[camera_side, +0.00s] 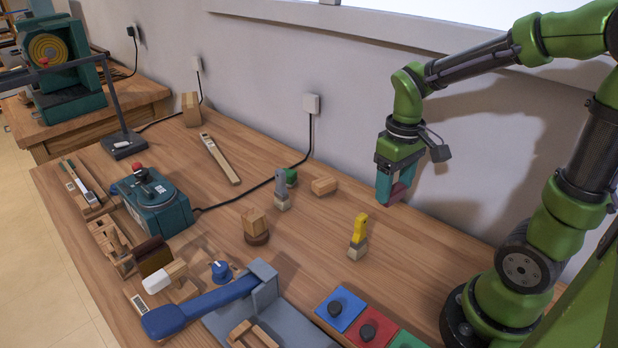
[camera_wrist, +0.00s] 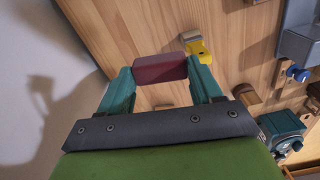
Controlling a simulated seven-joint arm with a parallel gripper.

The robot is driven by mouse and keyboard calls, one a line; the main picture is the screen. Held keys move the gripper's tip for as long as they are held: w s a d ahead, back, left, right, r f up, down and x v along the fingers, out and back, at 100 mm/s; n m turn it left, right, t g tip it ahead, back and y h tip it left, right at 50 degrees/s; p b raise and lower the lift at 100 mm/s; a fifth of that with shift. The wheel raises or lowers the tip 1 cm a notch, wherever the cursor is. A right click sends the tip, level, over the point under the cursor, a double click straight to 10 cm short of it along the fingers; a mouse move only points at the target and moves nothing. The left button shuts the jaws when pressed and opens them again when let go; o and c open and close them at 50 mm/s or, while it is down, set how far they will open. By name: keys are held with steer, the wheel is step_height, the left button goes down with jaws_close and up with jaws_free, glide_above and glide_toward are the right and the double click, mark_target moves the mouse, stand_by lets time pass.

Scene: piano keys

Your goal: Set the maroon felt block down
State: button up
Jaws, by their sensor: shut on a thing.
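The maroon felt block (camera_side: 399,192) is held between the teal fingers of my gripper (camera_side: 391,188), above the back part of the wooden table, near the wall. In the wrist view the maroon block (camera_wrist: 160,68) spans the gap between both fingertips of my gripper (camera_wrist: 161,74). My gripper is shut on it. The block appears clear of the table, with bare wood behind it. The fingers hide part of its ends.
A yellow-topped piece on a wooden base (camera_side: 358,238) stands left of the gripper. A loose wood block (camera_side: 324,186), a grey-topped piece (camera_side: 281,188) and a green piece (camera_side: 291,177) are farther left. Blue, red and green pads (camera_side: 342,307) lie in front. Wood right of the yellow piece is clear.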

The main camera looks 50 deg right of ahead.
steer(key=w+a+n, duration=0.1)
steer(key=w+a, duration=0.4)
steer(key=a, duration=0.3)
steer(key=w+a+n, duration=0.1)
steer(key=w+a, duration=0.3)
steer(key=a, duration=0.3)
steer(key=f, duration=1.3)
steer(key=shift+a, duration=0.35)
steer(key=shift+w+f, duration=0.1)
steer(key=shift+f, duration=0.2)
steer(key=o, duration=1)
steer(key=shift+f, duration=0.1)
